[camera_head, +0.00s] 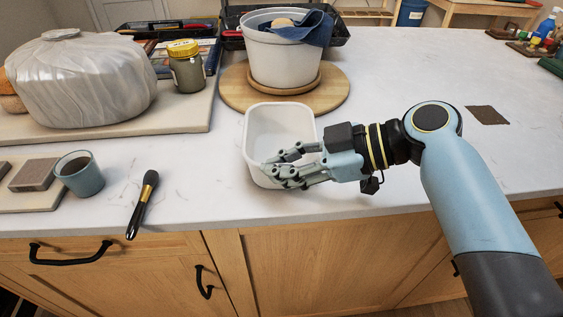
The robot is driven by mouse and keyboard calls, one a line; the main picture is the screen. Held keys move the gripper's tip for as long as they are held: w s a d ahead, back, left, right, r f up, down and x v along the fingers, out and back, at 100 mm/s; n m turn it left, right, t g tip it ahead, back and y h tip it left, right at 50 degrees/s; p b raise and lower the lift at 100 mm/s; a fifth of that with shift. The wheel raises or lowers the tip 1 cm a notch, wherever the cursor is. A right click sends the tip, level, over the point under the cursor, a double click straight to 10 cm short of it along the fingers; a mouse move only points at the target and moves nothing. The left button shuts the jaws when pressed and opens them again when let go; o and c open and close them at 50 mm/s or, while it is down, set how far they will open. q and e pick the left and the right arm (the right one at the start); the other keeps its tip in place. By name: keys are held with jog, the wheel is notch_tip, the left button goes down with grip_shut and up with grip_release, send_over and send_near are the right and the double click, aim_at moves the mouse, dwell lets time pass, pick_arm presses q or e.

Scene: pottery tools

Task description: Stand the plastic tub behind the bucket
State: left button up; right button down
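The white plastic tub (266,123) stands upright on the counter near its front edge, with its open top showing. The bucket (284,62) is a pale grey-white pail on a round wooden board behind the tub. A blue cloth and a tan round thing lie at its top. My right gripper (268,170) reaches in from the right over the near part of the tub. Its fingers look apart and point left, hiding part of the tub's near side. I cannot tell whether they touch the tub. My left gripper is not in view.
The round wooden board (236,92) lies under the bucket. A dark tray (337,35) is behind the bucket. A yellow-lidded jar (187,72), a wrapped clay lump (80,82), a cup (82,178) and a brush (142,205) are left. The counter right of the bucket is mostly clear.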

jog(key=c, duration=1.9)
grip_release()
jog(key=shift+f, duration=0.1)
jog(key=o, duration=0.4)
jog(key=shift+r, duration=0.25)
jog(key=b+v, duration=0.1)
jog(key=v, duration=1.1)
jog(key=shift+b, duration=0.4)
